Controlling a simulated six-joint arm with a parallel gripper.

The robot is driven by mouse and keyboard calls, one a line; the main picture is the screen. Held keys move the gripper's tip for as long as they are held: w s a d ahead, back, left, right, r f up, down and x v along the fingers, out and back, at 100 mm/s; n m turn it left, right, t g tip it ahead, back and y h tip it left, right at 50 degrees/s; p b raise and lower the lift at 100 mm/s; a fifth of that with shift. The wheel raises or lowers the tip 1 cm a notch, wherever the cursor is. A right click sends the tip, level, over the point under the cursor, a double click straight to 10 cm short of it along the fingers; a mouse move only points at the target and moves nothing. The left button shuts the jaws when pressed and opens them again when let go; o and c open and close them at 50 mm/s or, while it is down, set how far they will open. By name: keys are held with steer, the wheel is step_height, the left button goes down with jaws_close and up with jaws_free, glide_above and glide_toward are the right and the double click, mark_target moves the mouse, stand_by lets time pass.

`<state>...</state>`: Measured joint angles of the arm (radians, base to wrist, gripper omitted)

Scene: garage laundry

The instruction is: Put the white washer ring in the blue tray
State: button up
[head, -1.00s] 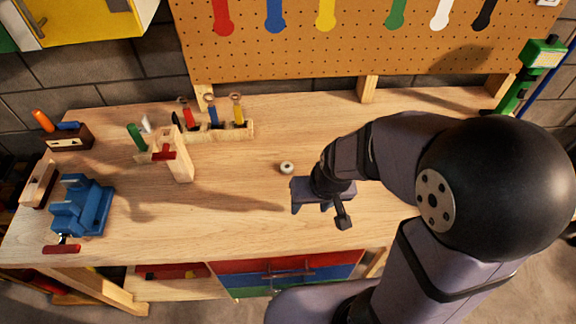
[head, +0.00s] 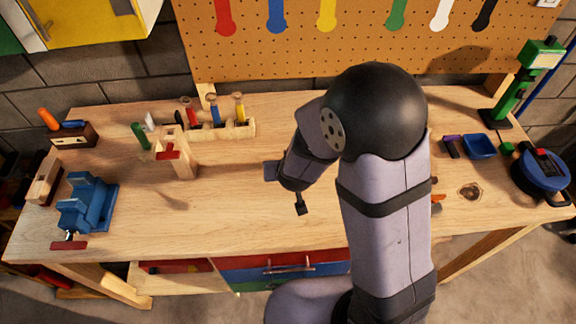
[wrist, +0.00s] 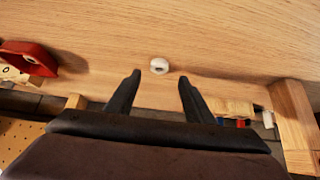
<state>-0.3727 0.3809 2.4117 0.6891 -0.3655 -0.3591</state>
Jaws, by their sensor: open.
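The white washer ring (wrist: 159,66) lies flat on the wooden workbench in the wrist view, just beyond the fingertips and centred between them. In the head view it is hidden behind my arm and gripper. My gripper (wrist: 160,79) is open and empty, its two dark fingers apart on either side of the ring's line. In the head view my gripper (head: 270,171) is low over the middle of the bench, mostly covered by my arm. The blue tray (head: 480,147) sits at the right of the bench, well to the right of my gripper.
A wooden tool rack (head: 225,131), a wooden clamp stand (head: 180,158) and a blue vise (head: 87,203) stand to the left. A dark blue round reel (head: 541,175), a green block (head: 507,148) and a green stand (head: 507,105) are near the tray. The bench's front middle is clear.

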steer(key=shift+x, duration=2.8)
steer(key=shift+d, duration=0.1)
steer(key=c, duration=1.2)
step_height(320, 180, up, 10)
steer(key=p, duration=0.3)
steer(key=shift+p, duration=0.4)
